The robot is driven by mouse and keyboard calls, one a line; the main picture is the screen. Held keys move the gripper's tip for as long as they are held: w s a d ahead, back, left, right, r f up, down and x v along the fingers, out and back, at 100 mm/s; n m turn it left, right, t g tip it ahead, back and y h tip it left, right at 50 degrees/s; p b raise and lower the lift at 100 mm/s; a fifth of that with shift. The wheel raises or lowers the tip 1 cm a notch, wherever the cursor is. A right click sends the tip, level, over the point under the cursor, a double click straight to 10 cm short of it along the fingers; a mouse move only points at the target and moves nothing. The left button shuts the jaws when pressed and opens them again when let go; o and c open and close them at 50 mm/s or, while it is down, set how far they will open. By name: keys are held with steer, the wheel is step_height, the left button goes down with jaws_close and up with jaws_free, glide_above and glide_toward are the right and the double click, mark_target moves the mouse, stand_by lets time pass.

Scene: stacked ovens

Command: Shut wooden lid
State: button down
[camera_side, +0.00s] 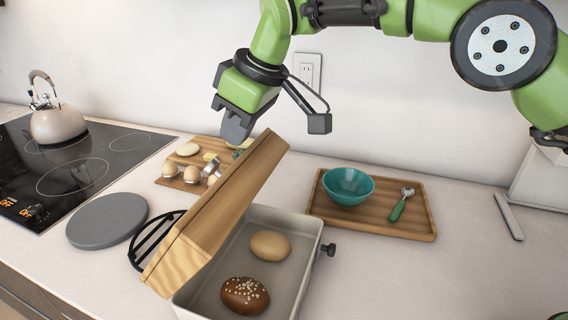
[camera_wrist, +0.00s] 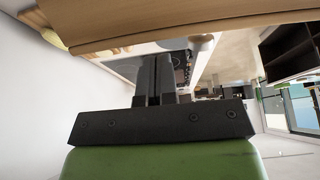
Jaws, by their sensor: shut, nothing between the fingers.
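The wooden lid (camera_side: 222,205) is hinged on the left side of a grey-beige box (camera_side: 312,240) and stands open, tilted up. A plain bun (camera_side: 270,245) and a dark seeded bun (camera_side: 245,295) lie inside the box. My gripper (camera_side: 234,135) is shut and empty, just behind and above the lid's upper edge. In the side view I cannot tell whether it touches the lid. In the wrist view my shut gripper (camera_wrist: 155,80) points toward a wooden surface (camera_wrist: 180,25), apparently the lid, crossing the top.
A wooden tray (camera_side: 390,228) with a teal bowl (camera_side: 348,186) and a green-handled scoop (camera_side: 402,204) is on the right. Eggs (camera_side: 192,174) sit on a board behind the lid. A round grey disc (camera_side: 107,220), cooktop (camera_side: 75,175) and kettle (camera_side: 57,122) are on the left.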

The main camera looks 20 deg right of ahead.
step_height(320, 180, down, 2)
steer(key=shift+s+d, duration=0.25)
steer(key=shift+d, duration=0.05)
steer(key=s+d, duration=0.1)
steer(key=s+d+f, duration=0.2)
steer(key=shift+s+d, duration=0.2)
glide_toward(270, 166)
steer(key=shift+f, duration=1.05)
steer(key=s+d+r+m+t, duration=0.2)
steer(key=s+d+r+m, duration=0.3)
steer(key=s+d+r, duration=0.3)
steer(key=s+d+f+m, duration=0.1)
steer(key=s+d+m, duration=0.3)
steer(key=s, duration=0.3)
steer(key=s+d+f+m+t+h, duration=0.1)
steer(key=s+d+m, duration=0.3)
steer(key=s, duration=0.3)
steer(key=shift+f+t+h, duration=0.3)
steer(key=shift+f, duration=0.05)
